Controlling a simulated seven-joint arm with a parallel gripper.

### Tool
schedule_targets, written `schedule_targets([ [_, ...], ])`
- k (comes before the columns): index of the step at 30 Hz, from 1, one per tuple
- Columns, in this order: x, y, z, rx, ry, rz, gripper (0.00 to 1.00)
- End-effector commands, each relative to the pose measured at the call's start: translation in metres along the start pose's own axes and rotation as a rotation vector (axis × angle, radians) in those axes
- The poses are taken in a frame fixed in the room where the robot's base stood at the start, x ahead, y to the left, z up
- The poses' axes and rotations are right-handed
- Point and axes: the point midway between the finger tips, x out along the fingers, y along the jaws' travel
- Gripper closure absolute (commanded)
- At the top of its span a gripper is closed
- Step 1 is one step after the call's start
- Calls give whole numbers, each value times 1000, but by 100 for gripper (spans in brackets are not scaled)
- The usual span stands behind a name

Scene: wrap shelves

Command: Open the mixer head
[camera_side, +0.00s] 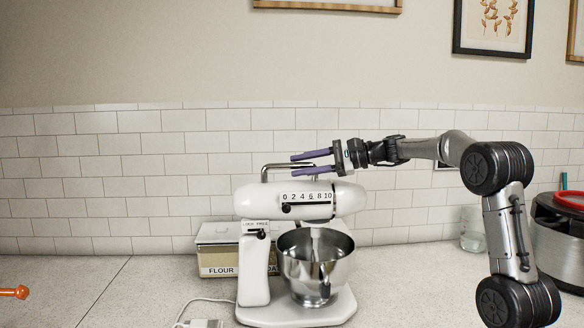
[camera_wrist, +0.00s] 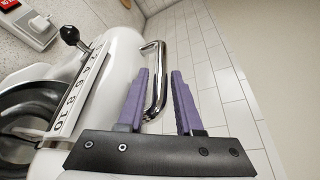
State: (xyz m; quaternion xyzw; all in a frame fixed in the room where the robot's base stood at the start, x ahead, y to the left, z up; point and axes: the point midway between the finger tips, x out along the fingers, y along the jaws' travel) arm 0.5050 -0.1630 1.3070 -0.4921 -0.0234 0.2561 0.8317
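The white stand mixer stands on the counter, its head (camera_side: 345,198) lowered level over the steel bowl (camera_side: 316,268). The chrome handle (camera_side: 264,174) rises from the top of the head. A dark knob (camera_side: 261,234) sits on the stand below the head. My gripper (camera_side: 293,163) has purple fingers, is open, and points left just above the head at handle height. In the wrist view the handle (camera_wrist: 160,75) shows between the two fingers (camera_wrist: 158,72), with a gap to at least the right finger. Contact with the left finger is unclear. The head (camera_wrist: 115,60) also shows there.
A flour container (camera_side: 217,262) stands behind the mixer. A grey plug-like box (camera_side: 203,323) with a cord lies at the front. A glass (camera_side: 472,236) and a dark pot (camera_side: 558,240) stand at the right. The tiled wall (camera_side: 100,180) is behind; the left counter is mostly clear.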

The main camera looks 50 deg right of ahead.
Motion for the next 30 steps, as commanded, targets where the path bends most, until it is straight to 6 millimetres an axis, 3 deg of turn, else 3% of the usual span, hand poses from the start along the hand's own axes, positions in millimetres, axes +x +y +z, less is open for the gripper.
schedule_targets([
  [6, 23, -1, 1, -2, -2, 0, 66],
  [17, 27, -1, 0, -2, 0, -1, 66],
  [23, 27, -1, 0, -2, 0, -1, 100],
  [30, 27, -1, 0, -1, 0, -1, 100],
])
